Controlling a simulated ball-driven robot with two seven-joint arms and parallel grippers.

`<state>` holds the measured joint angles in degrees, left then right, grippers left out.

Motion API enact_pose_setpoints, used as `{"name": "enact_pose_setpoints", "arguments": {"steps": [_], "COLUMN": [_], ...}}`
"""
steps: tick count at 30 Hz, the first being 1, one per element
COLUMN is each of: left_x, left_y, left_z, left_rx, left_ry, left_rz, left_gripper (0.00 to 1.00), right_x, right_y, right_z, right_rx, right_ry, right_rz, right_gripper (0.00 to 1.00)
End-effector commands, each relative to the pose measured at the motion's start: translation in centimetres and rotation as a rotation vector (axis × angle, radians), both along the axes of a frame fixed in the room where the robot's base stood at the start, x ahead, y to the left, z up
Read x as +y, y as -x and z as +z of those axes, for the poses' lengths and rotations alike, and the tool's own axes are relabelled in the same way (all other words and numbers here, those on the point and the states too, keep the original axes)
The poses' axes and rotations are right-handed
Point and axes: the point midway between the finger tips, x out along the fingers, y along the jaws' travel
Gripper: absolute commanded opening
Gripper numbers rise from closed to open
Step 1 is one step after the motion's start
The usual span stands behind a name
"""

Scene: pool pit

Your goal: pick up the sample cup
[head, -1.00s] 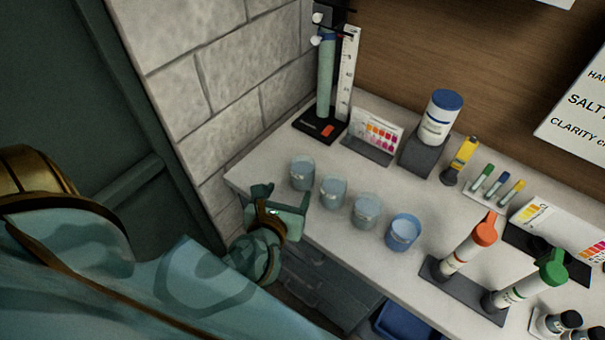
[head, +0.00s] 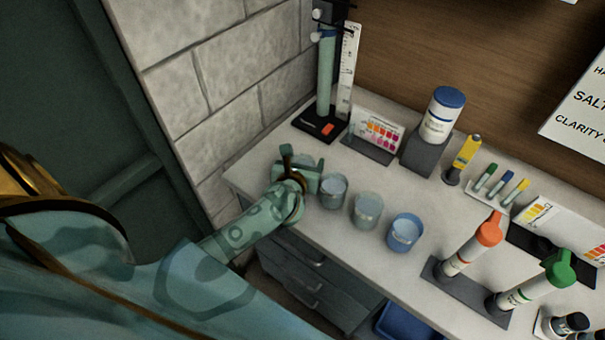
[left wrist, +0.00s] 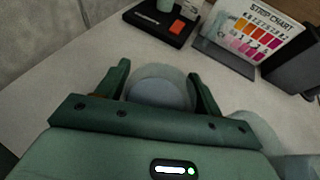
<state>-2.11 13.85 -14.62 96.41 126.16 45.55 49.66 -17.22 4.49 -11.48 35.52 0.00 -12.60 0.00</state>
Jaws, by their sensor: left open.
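A clear sample cup (left wrist: 158,90) stands upright on the counter between the two fingers of my left gripper (left wrist: 158,72) in the left wrist view. The gripper is open, with one finger on each side; I cannot tell whether either touches the cup. In the head view my left gripper (head: 299,163) covers this cup at the left end of the row. To its right stand a clear cup (head: 333,191), another clear cup (head: 366,210) and a bluer cup (head: 405,232). My right gripper is not in view.
Behind the cups are a strip chart (head: 375,134), a black-based stand (head: 322,125) and a blue-lidded jar (head: 440,118). Orange-capped (head: 474,245) and green-capped (head: 535,282) bottles stand at the right. A block wall (head: 230,80) rises at the left.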

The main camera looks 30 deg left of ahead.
Motion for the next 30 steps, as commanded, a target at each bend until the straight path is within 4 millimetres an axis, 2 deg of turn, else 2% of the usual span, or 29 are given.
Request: {"name": "enact_pose_setpoints", "arguments": {"steps": [5, 8, 9, 10, 18, 22, 27, 30], "left_x": [0.0, 0.0, 0.0, 0.0, 0.0, 0.0, 0.0, -1.4], "left_y": [0.0, 0.0, 0.0, 0.0, 0.0, 0.0, 0.0, 1.3], "left_z": [0.0, 0.0, 0.0, 0.0, 0.1, 1.0, 3.7, 5.7], "left_rx": [0.000, 0.000, 0.000, 0.000, -0.001, -0.002, -0.006, -0.004], "left_ry": [0.000, 0.000, 0.000, 0.000, 0.000, 0.000, 0.001, 0.002], "left_rz": [0.000, 0.000, 0.000, 0.000, 0.000, -0.001, -0.002, -0.003], "left_gripper": [0.66, 0.41, 0.30, 0.28, 0.28, 0.28, 0.28, 0.28], "right_x": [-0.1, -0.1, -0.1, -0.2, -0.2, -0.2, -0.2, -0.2], "right_y": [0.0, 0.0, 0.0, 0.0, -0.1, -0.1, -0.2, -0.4], "right_z": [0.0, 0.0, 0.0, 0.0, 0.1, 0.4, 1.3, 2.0], "right_rx": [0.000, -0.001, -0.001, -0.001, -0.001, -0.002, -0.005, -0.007], "right_ry": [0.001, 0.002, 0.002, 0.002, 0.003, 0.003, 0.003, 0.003], "right_rz": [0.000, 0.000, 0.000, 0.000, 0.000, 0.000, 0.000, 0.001], "right_gripper": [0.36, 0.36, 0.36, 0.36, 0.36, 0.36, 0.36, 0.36]}}
